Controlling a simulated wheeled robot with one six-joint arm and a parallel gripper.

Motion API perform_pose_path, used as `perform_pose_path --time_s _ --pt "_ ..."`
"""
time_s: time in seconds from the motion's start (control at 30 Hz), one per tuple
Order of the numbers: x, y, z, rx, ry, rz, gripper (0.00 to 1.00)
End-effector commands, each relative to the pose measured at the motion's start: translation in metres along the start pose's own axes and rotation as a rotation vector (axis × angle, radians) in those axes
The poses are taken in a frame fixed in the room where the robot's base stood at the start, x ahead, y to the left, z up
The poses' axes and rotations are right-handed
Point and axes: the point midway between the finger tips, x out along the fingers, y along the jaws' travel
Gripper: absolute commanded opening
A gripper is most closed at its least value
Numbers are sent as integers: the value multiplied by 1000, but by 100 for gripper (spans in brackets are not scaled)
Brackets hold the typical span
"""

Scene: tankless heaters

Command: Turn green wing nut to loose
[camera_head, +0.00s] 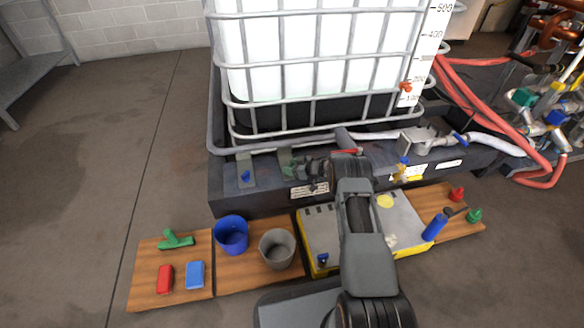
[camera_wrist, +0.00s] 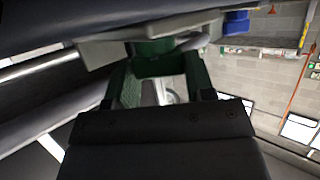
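The green wing nut (camera_head: 286,160) is on the low front of the caged tank, just left of my gripper (camera_head: 305,166). In the wrist view the green wing nut (camera_wrist: 153,62) shows at the far end of my gripper (camera_wrist: 160,72), between the fingertips. The fingers stand well apart, with a clear gap between them behind the nut. Whether they touch the nut's sides cannot be made out. A blue wing nut (camera_head: 245,175) is on a bracket farther left, and it also shows in the wrist view (camera_wrist: 237,20).
The tank's metal cage (camera_head: 290,103) rises close behind my gripper. Below are wooden boards with a blue cup (camera_head: 232,236), a grey cup (camera_head: 277,249) and small coloured objects. A yellow-edged grey case (camera_head: 406,222) lies under my arm. The floor at left is clear.

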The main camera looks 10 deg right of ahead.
Motion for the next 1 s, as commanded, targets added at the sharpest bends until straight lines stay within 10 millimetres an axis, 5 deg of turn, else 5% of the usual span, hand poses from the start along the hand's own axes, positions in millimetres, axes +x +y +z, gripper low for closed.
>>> perform_pose_path --time_s 0.27,0.53,1.0 --pt "0 0 -1 -1 1 0 74" --pt "-3 0 -1 0 0 1 74" --pt "-65 1 -3 0 0 2 74"
